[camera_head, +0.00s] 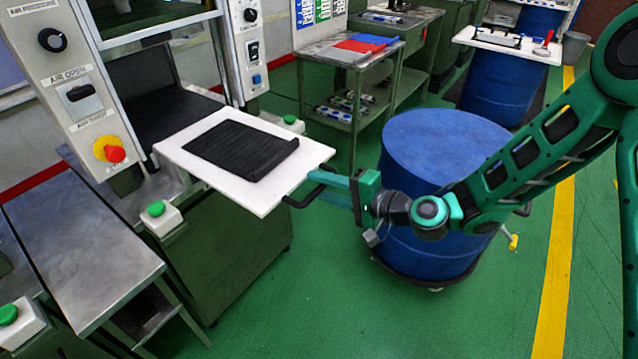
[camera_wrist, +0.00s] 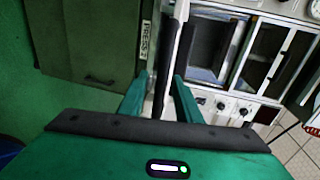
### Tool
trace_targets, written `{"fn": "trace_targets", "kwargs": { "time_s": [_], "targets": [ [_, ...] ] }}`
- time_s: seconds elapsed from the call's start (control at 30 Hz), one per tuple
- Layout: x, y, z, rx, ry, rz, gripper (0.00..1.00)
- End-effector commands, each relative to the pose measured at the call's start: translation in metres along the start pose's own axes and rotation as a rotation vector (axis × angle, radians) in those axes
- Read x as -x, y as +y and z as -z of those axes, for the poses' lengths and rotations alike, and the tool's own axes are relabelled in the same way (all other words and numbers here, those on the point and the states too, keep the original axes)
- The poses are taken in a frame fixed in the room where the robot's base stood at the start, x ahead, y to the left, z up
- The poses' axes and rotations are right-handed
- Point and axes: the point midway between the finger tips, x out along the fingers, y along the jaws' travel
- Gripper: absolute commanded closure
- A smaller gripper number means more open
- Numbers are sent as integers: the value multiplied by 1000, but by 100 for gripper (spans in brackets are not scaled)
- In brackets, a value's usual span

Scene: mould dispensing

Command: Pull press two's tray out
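Press two's tray (camera_head: 217,184) is a white plate that sticks well out of the press at centre left in the head view. A flat black ribbed mould (camera_head: 240,150) lies on it. A dark bar handle (camera_head: 300,200) is at the tray's front edge, by my gripper (camera_head: 316,184). In the wrist view, the dark handle bar (camera_wrist: 163,95) runs upright between the two green fingers of my gripper (camera_wrist: 160,78). The fingers stand apart, with a gap showing between the left finger and the bar. Part of the handle is hidden behind the fingers.
A blue drum (camera_head: 440,140) on a wheeled base stands right behind my gripper and forearm. A steel table (camera_head: 85,255) is at the lower left. Green button boxes (camera_head: 158,215) flank the tray. The green floor in front is clear. A "PRESS 2" label (camera_wrist: 145,40) shows in the wrist view.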

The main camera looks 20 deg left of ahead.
Motion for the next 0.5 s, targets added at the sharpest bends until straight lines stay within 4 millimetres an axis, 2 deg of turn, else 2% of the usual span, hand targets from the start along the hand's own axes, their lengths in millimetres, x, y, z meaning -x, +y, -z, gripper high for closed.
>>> {"fn": "trace_targets", "kwargs": {
  "time_s": [0.27, 0.5],
  "targets": [
    [7, 0, -1, -2, -3, -1, 69],
    [47, 1, 2, -4, 1, -2, 69]
  ]
}}
